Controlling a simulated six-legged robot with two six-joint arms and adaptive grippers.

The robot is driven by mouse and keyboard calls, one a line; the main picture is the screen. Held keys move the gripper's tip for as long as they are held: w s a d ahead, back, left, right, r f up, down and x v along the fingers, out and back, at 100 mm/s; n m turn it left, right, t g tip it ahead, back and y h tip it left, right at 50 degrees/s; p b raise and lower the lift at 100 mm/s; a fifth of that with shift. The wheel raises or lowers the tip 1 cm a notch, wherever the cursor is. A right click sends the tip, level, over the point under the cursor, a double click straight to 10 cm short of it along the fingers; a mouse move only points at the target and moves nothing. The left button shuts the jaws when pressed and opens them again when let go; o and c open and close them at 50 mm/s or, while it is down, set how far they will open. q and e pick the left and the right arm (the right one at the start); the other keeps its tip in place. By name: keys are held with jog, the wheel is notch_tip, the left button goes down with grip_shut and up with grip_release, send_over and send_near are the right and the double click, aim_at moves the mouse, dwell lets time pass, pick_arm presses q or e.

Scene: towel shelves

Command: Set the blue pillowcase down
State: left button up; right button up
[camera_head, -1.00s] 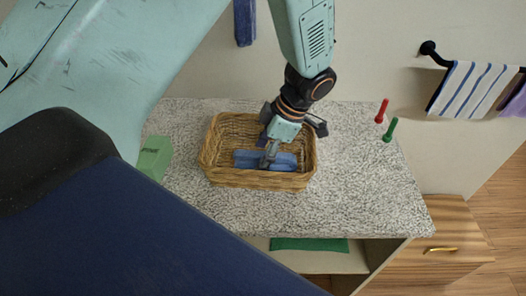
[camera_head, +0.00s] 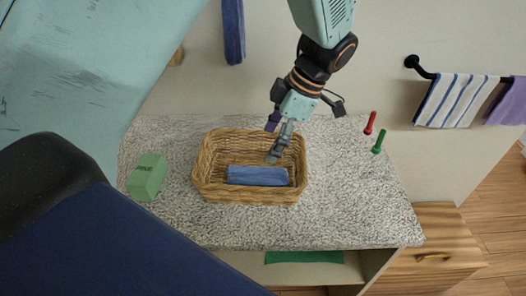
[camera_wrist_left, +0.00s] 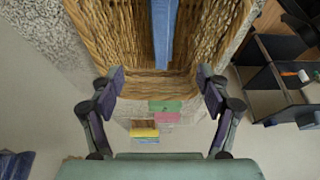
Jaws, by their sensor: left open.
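The blue pillowcase (camera_head: 257,176) lies folded in a long strip on the floor of the wicker basket (camera_head: 201,180), along its near side. It also shows in the left wrist view (camera_wrist_left: 163,35) as a blue strip inside the basket (camera_wrist_left: 92,28). My left gripper (camera_head: 282,143) is over the back part of the basket, above and behind the pillowcase. My right gripper is not in view.
The basket stands on a speckled counter (camera_head: 345,215). A green block (camera_head: 146,177) is left of it. A red peg (camera_head: 370,123) and a green peg (camera_head: 379,142) are at the right. A striped towel (camera_head: 448,101) hangs on a black rail. Counter right of the basket is clear.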

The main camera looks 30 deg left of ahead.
pick_arm(q)
jog(key=shift+v, duration=1.1)
jog(key=shift+w, duration=0.1)
